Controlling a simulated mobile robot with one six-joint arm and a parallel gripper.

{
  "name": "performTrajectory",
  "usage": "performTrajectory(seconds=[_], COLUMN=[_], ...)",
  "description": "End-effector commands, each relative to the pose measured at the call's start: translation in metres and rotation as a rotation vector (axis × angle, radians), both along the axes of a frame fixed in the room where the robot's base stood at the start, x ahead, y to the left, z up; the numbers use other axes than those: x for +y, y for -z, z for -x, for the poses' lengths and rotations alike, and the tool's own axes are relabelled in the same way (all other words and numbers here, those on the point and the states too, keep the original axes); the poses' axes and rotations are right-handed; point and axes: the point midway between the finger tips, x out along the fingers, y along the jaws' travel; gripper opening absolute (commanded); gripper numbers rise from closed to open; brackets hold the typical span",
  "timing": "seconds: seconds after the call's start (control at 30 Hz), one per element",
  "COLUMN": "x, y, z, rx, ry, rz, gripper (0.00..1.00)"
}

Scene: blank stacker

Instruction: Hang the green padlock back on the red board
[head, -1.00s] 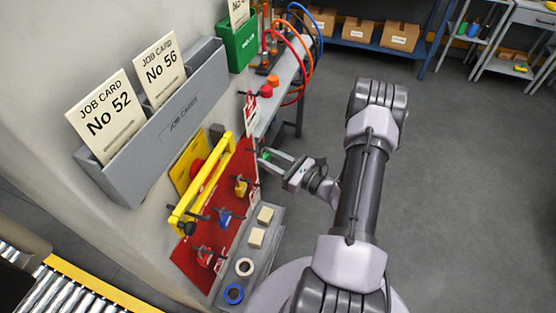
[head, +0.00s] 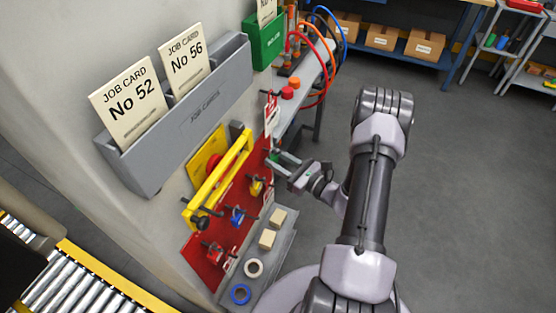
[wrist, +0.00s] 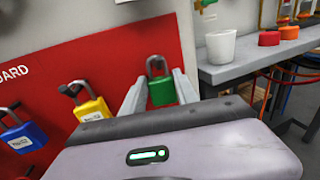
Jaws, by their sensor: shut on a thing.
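The green padlock (wrist: 161,90) is held upright between the fingers of my gripper (wrist: 160,97) in the wrist view, with its grey shackle upward. It appears close in front of the right part of the red board (wrist: 122,55); I cannot tell whether the shackle touches a hook. In the head view my gripper (head: 280,160) is at the right edge of the red board (head: 203,272), and the padlock is hard to make out. A yellow padlock (wrist: 92,107) and a blue padlock (wrist: 24,133) hang on black hooks to the left.
A red padlock (head: 215,253) hangs lower on the board. A yellow handle bar (head: 220,180) stands out from the wall. A grey ledge (head: 240,272) below holds blocks and rings. A bench (wrist: 256,64) with a white cup (wrist: 221,47) is at the right.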

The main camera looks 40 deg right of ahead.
Motion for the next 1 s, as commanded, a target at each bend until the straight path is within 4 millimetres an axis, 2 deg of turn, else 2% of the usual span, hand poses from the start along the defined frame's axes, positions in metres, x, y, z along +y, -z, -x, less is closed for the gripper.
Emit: performTrajectory(seconds=[0.13, 0.17, 0.27, 0.57, 0.67, 0.77, 1.0], x=[0.0, 0.0, 0.0, 0.0, -0.003, -0.01, -0.029], y=[0.0, 0.0, 0.0, 0.0, -0.001, -0.002, -0.003], z=[0.0, 0.0, 0.0, 0.001, 0.009, 0.029, 0.098], rx=[0.0, 0.0, 0.0, 0.0, 0.001, 0.001, 0.0], ry=[0.0, 0.0, 0.0, 0.0, 0.002, 0.006, 0.007], rz=[0.0, 0.0, 0.0, 0.0, -0.001, -0.002, -0.001], gripper=[0.0, 0.4, 0.59, 0.61, 0.61, 0.61, 0.61])
